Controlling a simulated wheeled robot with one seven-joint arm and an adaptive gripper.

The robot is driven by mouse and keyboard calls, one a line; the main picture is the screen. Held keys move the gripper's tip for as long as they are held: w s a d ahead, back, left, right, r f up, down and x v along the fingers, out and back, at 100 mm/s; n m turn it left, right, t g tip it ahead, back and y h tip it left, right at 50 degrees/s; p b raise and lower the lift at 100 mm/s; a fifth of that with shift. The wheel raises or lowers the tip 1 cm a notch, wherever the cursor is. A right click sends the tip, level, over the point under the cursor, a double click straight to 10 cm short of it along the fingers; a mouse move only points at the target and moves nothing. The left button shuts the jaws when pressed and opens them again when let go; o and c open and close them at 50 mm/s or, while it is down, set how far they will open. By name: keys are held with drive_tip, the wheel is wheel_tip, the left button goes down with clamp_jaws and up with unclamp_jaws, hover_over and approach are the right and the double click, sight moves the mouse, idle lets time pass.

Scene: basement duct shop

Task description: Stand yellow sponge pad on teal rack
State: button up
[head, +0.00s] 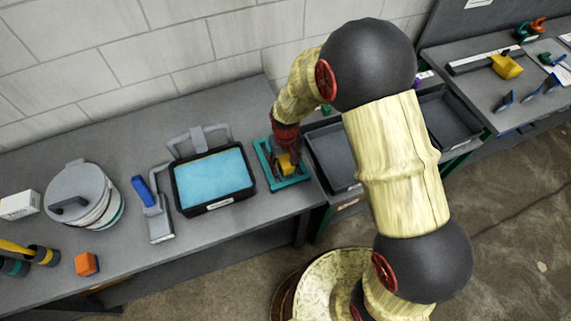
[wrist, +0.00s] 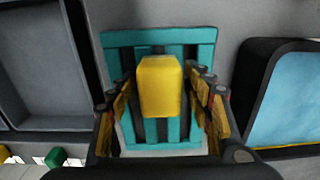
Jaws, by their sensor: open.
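The teal rack (head: 291,184) sits on the grey bench, right of the blue tray. In the wrist view the slatted rack (wrist: 190,38) fills the middle. The yellow sponge pad (wrist: 160,85) is over the middle of the rack, narrow end toward the camera; its lower end is hidden, so I cannot tell how it meets the slats. It also shows in the head view (head: 286,164), partly covered by my gripper (head: 287,152). My gripper (wrist: 164,92) is open, with one finger on each side of the pad and visible gaps between.
The black tray with a blue surface (head: 213,175) stands close left of the rack. Grey bins (head: 333,155) are close on its right. A blue-handled tool (head: 152,207), a lidded pot (head: 84,190) and an orange block (head: 86,264) are farther left.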

wheel_tip(320, 180, up, 12)
drive_tip(key=shift+r+p, duration=0.15)
drive_tip(key=shift+p, duration=0.4)
wheel_tip(320, 180, up, 17)
drive_tip(key=m+t, duration=0.1)
drive_tip(key=t, duration=0.2)
hover_over(286, 161)
drive_tip(key=s+d, duration=0.7)
drive_tip(key=d, duration=0.1)
drive_tip(key=s+d+r+m+t, duration=0.1)
drive_tip(key=s+d+r, duration=0.2)
drive_tip(key=s, duration=0.3)
drive_tip(key=s+d+r+m+t, duration=0.1)
drive_tip(key=s+d+r, duration=0.2)
drive_tip(key=s, duration=0.4)
drive_tip(key=shift+r+t, duration=0.3)
drive_tip(key=shift+r, duration=0.55)
drive_tip(key=shift+w, duration=0.1)
